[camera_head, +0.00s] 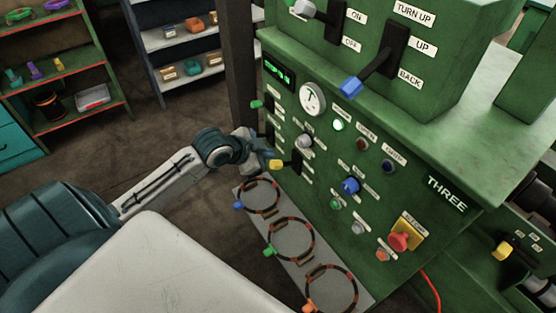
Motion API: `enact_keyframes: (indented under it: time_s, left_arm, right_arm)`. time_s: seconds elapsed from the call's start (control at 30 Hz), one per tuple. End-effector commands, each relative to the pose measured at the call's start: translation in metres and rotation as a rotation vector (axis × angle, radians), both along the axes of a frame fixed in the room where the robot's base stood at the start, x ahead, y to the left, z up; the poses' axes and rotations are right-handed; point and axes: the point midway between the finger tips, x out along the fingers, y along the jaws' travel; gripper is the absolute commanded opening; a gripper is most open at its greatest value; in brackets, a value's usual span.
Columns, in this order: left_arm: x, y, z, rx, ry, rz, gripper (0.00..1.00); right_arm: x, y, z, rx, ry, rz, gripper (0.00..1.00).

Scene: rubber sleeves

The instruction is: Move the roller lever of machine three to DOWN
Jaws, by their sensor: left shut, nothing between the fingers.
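The green machine (413,203) bears the name THREE at its lower right. Several levers stand on its front: a green-knobbed lever (257,104), a grey-knobbed lever (304,141) and a yellow-knobbed lever (275,164) on the left part. Their labels are too small to read, so I cannot tell which is the roller lever. My left gripper (263,151) is at the machine's left side, close to the yellow knob. It is shut and empty; I cannot tell whether it touches the knob. My right gripper is out of view.
Above are a white-knobbed ON/OFF lever (303,8) and a blue-knobbed lever (350,86) marked TURN UP, UP, BACK. A red button (399,241) sits lower right. A grey plate (272,216) with several ringed openings lies below. Shelves (85,113) stand behind left.

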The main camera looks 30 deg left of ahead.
Motion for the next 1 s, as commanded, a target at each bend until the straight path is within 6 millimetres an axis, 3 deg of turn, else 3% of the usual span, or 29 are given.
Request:
enact_keyframes:
  time_s: [0.27, 0.7, 1.0]
  left_arm:
    - [0.018, -0.005, -0.015, -0.007, 0.001, 0.004, 0.00]
    - [0.075, -0.020, -0.065, -0.006, 0.002, 0.003, 0.00]
    - [0.064, 0.004, -0.094, 0.000, 0.002, 0.001, 0.00]
  right_arm:
    - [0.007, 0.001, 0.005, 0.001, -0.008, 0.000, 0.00]
    - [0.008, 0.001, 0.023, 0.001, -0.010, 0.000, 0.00]
    - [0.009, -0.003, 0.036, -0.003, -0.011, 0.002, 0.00]
